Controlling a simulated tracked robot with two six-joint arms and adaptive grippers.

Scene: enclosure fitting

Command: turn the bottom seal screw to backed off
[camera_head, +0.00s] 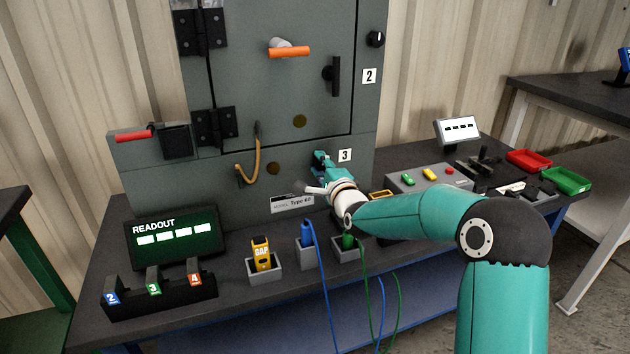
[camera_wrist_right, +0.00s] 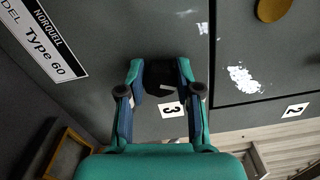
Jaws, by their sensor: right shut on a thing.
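My right gripper (camera_head: 324,164) reaches the lower panel of the grey enclosure (camera_head: 228,165), just left of the white label 3 (camera_head: 345,155). In the right wrist view the fingers of my right gripper (camera_wrist_right: 160,75) are closed around a dark round knob, the bottom seal screw (camera_wrist_right: 162,84). A small pale mark shows on the screw's face. The fingers hide its sides, and in the head view the gripper covers most of it. My left gripper is not in view.
On the bench stand a readout (camera_head: 175,238) with lit bars, a yellow gap gauge (camera_head: 261,252), cabled holders and a button box (camera_head: 430,178). An orange handle (camera_head: 289,52) and a black latch (camera_head: 335,76) stick out from the door above.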

